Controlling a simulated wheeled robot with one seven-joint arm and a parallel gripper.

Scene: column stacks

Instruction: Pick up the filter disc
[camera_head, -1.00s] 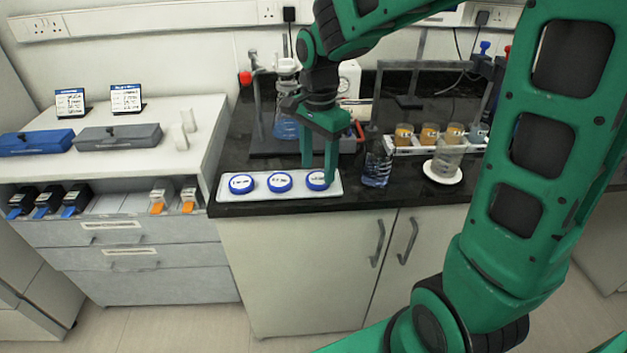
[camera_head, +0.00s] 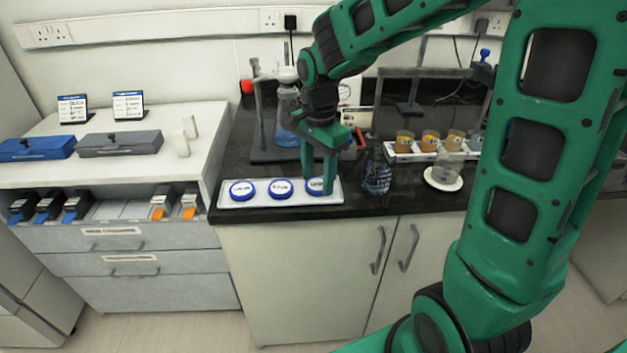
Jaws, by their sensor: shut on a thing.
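Three round discs with blue rims and white labelled tops sit in a row on a white tray (camera_head: 235,201) near the front edge of the black counter. They are the left disc (camera_head: 243,190), the middle disc (camera_head: 280,189) and the right disc (camera_head: 314,185). I take these for filter discs; the labels are too small to read. My gripper (camera_head: 319,188) points down at the tray's right end, shut on the right disc. Its green fingers hide part of that disc. The disc is at tray level, and I cannot tell whether it touches the tray.
A glass beaker (camera_head: 376,178) stands just right of the tray. Another beaker stands on a round white pad (camera_head: 444,180). Behind are a white rack (camera_head: 400,156) of amber-filled beakers and a flask (camera_head: 287,122) on a stand.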

